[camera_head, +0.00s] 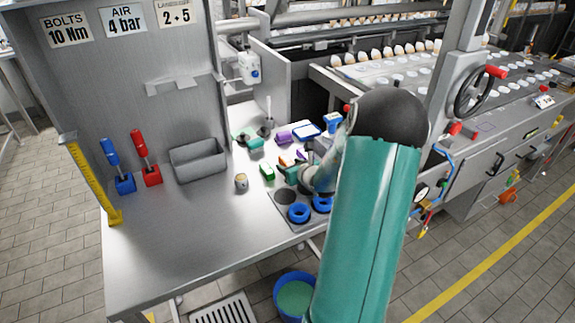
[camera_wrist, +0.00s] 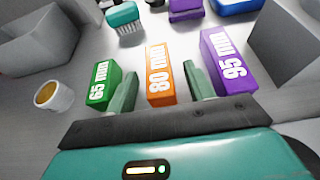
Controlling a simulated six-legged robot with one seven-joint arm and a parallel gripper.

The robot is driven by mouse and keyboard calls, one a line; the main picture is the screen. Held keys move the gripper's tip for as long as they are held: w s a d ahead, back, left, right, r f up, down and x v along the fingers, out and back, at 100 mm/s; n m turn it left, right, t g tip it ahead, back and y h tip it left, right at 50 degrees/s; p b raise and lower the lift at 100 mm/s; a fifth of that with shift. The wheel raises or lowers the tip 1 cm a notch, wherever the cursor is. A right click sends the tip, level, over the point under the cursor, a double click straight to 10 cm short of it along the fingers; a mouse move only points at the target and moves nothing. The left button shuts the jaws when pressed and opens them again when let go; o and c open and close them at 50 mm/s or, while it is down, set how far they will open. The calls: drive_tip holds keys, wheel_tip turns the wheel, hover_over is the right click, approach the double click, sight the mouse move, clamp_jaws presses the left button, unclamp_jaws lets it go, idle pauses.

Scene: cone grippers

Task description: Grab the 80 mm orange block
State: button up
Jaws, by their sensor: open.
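The orange block marked 80 mm (camera_wrist: 160,78) lies on the metal table between a green block marked 65 mm (camera_wrist: 99,84) on its left and a purple block marked 95 mm (camera_wrist: 226,66) on its right. My gripper (camera_wrist: 160,70) is open, with one teal finger on each side of the orange block. Gaps show between the fingers and the block, and I cannot tell how far down the fingers reach. In the head view the orange block (camera_head: 284,161) shows only partly beside my gripper (camera_head: 285,171).
A teal brush (camera_wrist: 124,18), a purple item (camera_wrist: 185,9) and a blue-edged tray (camera_wrist: 236,5) lie beyond the blocks. A small cup (camera_wrist: 53,97) and a grey bin (camera_wrist: 35,45) stand at left.

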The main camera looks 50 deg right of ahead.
clamp_jaws()
drive_tip(key=shift+r, duration=0.1)
